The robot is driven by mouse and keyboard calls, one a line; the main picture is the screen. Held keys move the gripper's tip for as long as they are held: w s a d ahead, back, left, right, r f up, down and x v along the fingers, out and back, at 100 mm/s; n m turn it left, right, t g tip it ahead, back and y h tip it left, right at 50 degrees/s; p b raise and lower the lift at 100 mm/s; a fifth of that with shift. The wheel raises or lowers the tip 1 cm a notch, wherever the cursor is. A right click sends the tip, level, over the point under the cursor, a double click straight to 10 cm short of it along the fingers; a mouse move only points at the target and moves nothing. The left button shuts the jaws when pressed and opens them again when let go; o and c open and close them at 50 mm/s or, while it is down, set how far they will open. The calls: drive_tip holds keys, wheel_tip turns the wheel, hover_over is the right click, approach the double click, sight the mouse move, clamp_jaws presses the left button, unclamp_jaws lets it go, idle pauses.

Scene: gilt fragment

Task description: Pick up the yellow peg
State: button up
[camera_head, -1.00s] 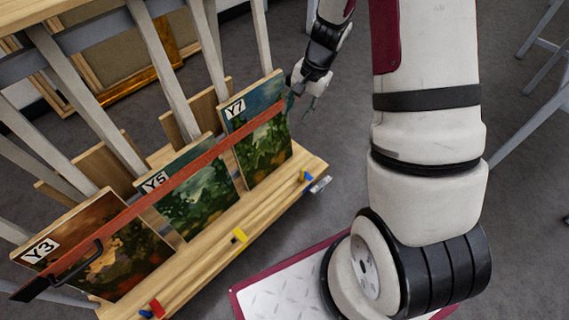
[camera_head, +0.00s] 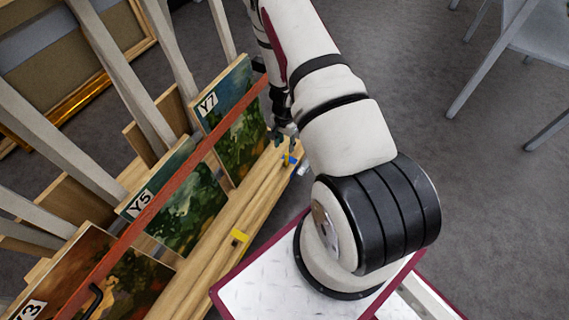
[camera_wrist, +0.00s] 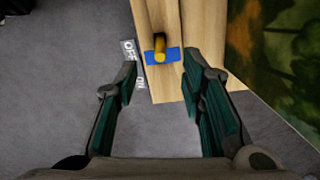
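In the wrist view a yellow peg (camera_wrist: 160,42) sticks up beside a blue piece (camera_wrist: 163,57) near the end of the wooden ledge (camera_wrist: 160,88). In the head view the small blue and yellow pieces (camera_head: 289,159) show at the ledge end, below the Y7 painting. My gripper (camera_wrist: 160,78) is open and empty in the wrist view. Its fingers are apart, with the peg ahead of the gap between them. In the head view my gripper (camera_head: 283,140) is close to the ledge end, partly hidden by my arm.
Paintings marked Y7 (camera_head: 228,112), Y5 (camera_head: 180,208) and Y3 (camera_head: 90,275) stand on the rack behind a red bar (camera_head: 160,205). An OFF/ON plate (camera_wrist: 130,52) is at the ledge end. Grey floor is open to the right, with a chair (camera_head: 535,30) farther off.

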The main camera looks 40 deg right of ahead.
sight(286, 154)
wheel_tip(286, 154, down, 4)
drive_tip(key=shift+f+b, duration=0.25)
drive_tip(key=shift+b, duration=0.35)
drive_tip(key=shift+d+f+b, duration=0.2)
drive_tip(key=shift+f+b, duration=0.45)
drive_tip(key=shift+f, duration=0.7)
drive_tip(key=shift+d+f+b, duration=0.15)
drive_tip(key=shift+f+b, duration=0.45)
drive_tip(key=shift+f, duration=0.75)
drive_tip(key=shift+r, duration=0.1)
clamp_jaws()
